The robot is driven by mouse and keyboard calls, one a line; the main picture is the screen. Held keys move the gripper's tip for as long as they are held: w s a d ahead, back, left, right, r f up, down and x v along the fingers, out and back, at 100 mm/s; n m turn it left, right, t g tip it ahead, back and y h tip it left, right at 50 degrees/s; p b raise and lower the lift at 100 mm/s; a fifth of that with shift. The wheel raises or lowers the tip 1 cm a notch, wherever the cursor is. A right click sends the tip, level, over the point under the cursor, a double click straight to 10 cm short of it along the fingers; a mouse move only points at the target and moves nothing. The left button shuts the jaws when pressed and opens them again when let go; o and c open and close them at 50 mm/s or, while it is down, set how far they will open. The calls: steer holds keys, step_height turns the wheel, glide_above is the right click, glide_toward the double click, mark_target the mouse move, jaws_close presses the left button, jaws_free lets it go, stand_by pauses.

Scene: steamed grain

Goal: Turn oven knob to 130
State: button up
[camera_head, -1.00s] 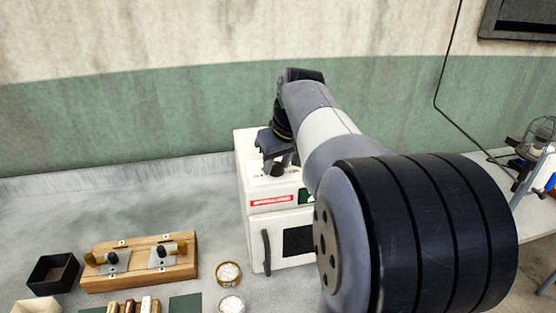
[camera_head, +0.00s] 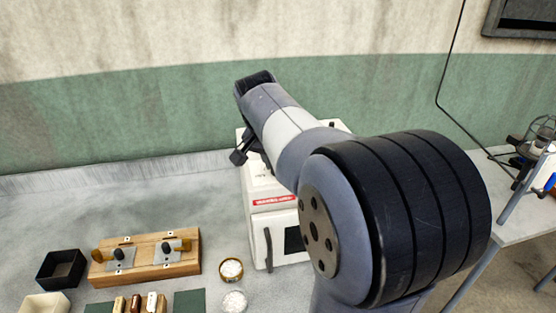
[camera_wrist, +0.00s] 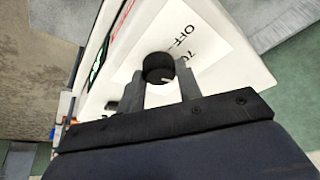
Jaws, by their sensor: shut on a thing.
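The white oven (camera_head: 258,222) stands on the bench, partly hidden behind my arm in the head view. Its black round knob (camera_wrist: 158,66) shows in the wrist view, on a white label plate (camera_wrist: 196,44) with "OFF" and part of a "70" mark readable. A small light pointer mark shows on the knob. My gripper (camera_wrist: 160,82) has its two grey fingers on either side of the knob and is shut on it. In the head view my gripper is above the oven top, mostly hidden by my wrist. I cannot see a 130 mark.
A wooden block with metal fittings (camera_head: 146,268) and a black open box (camera_head: 62,269) stand left on the bench. Two small dishes of white grains (camera_head: 231,270) are near the oven's left front. The bench's back left is clear.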

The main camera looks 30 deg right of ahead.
steer(key=m, duration=0.2)
steer(key=m+g, duration=0.1)
steer(key=m, duration=0.1)
steer(key=shift+w+m+g+h+p, duration=0.15)
steer(key=shift+m+g+h+p, duration=0.15)
steer(key=shift+m+h+p, duration=0.1)
steer(key=m+g+p, duration=0.1)
steer(key=m+g, duration=0.1)
steer(key=m, duration=0.3)
steer(key=shift+w, duration=0.1)
steer(key=m+g+p, duration=0.1)
steer(key=m, duration=0.1)
steer(key=m+g+p, duration=0.1)
steer(key=m, duration=0.2)
steer(key=shift+w+r+y, duration=0.1)
steer(key=shift+w+y, duration=0.05)
steer(key=shift+y, duration=0.15)
steer(key=m+p, duration=0.1)
steer(key=m, duration=0.1)
steer(key=m+g+y, duration=0.1)
steer(key=m, duration=0.1)
steer(key=shift+d+m+y+p, duration=0.1)
steer(key=shift+m+y+p, duration=0.2)
steer(key=shift+m+p, duration=0.1)
steer(key=o, duration=1)
steer(key=shift+c, duration=0.2)
steer(key=shift+w, duration=0.1)
steer(key=v, duration=0.7)
